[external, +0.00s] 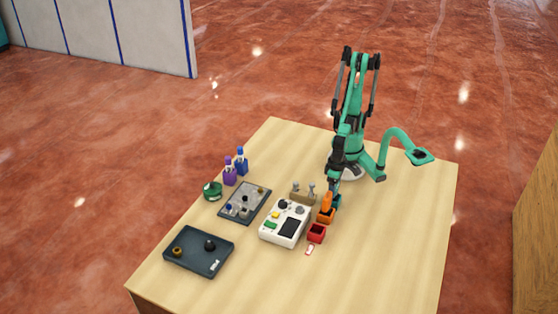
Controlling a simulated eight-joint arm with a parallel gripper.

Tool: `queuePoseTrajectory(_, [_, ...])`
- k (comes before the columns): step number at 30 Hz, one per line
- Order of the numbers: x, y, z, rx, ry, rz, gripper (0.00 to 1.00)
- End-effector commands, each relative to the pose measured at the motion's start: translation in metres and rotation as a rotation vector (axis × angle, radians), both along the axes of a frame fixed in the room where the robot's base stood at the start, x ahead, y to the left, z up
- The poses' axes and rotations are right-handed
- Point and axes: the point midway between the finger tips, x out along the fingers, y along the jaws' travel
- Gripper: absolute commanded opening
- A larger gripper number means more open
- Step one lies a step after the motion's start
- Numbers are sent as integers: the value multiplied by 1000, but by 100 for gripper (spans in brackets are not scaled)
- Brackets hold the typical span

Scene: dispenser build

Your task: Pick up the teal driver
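My gripper (334,196) points down near the right side of the white device, close to an orange upright piece (327,201) over a small orange bin (325,217). A small teal-blue part (338,201) shows right at the fingertips. It may be the teal driver, but it is too small to tell it from my own teal gripper parts. Whether the fingers are open or shut cannot be seen at this size.
A white device (270,236) with buttons stands left of the bins. A red bin (317,233) sits in front. The table's right side is clear.

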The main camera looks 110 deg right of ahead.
Motion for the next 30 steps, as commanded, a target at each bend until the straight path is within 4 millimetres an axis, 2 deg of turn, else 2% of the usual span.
queuePoseTrajectory(1, [0, 0, 0, 0, 0, 0, 45])
queuePoseTrajectory(6, [0, 0, 0, 0, 0, 0, 0])
queuePoseTrajectory(20, [0, 0, 3, 0, 0, 0, 0])
queuePoseTrajectory(30, [0, 0, 27, 0, 0, 0, 0])
